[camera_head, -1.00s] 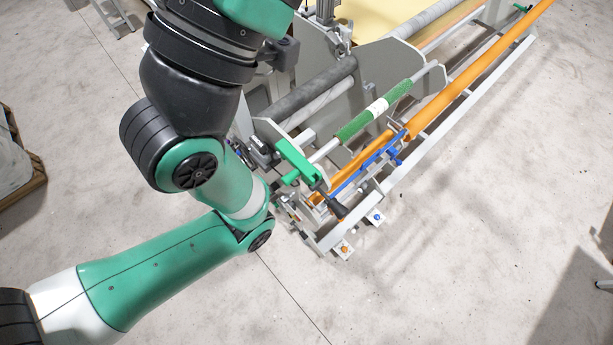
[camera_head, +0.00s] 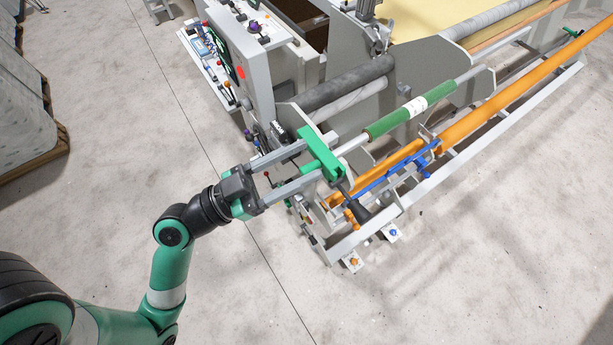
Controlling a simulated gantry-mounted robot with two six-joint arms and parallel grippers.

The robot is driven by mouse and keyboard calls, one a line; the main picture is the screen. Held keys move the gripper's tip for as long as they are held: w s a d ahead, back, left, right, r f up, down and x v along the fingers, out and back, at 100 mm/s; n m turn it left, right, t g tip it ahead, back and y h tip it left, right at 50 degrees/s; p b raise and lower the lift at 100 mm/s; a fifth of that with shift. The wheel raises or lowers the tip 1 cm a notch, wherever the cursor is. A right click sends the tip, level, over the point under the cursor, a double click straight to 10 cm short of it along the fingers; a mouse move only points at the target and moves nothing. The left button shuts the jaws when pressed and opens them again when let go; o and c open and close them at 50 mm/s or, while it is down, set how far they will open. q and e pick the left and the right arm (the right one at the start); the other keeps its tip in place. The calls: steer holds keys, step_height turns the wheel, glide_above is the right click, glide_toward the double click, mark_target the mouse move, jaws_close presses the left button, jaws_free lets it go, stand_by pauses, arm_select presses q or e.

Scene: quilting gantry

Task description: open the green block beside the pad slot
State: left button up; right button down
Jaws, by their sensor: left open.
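The green block (camera_head: 318,150) is a long, bright green piece at the near left end of the quilting frame, by the end of a metal rod. My left gripper (camera_head: 310,164) reaches in from the left, its two long grey fingers spread apart. The fingertips are at the green block, one toward its upper end and one toward its lower end. I cannot tell whether they touch it. A black handle (camera_head: 355,207) hangs just below the block. I cannot make out the pad slot for certain. My right gripper is not in view.
A control panel (camera_head: 240,65) with knobs and a red button stands behind my left gripper. A green and white roller (camera_head: 410,112), an orange bar (camera_head: 490,105) and a blue bar (camera_head: 390,170) run to the upper right. The floor in front is clear.

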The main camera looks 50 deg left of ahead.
mark_target(301, 173)
arm_select(q)
steer(key=s+a+f+n+g+y+b, duration=0.1)
steer(key=s+a+f+n+y+b, duration=0.15)
steer(key=f, duration=0.45)
steer(key=s+a+f+n+g+y+b, duration=0.1)
steer(key=s+a+f+n+y, duration=0.2)
steer(key=f, duration=0.4)
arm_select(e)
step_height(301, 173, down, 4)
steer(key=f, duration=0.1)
arm_select(q)
steer(key=shift+n, duration=0.35)
steer(key=w+p, duration=0.2)
steer(key=w, duration=0.1)
steer(key=w+d+p, duration=0.1)
steer(key=w+p, duration=0.1)
steer(key=w, duration=0.1)
steer(key=w+p, duration=0.2)
steer(key=w, duration=0.2)
steer(key=shift+w+d+r, duration=0.1)
steer(key=shift+d+r, duration=0.05)
steer(key=shift+r, duration=0.05)
steer(key=shift+w+f, duration=0.1)
steer(key=shift+w, duration=0.3)
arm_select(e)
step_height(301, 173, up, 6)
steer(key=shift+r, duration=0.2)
arm_select(q)
jaws_close()
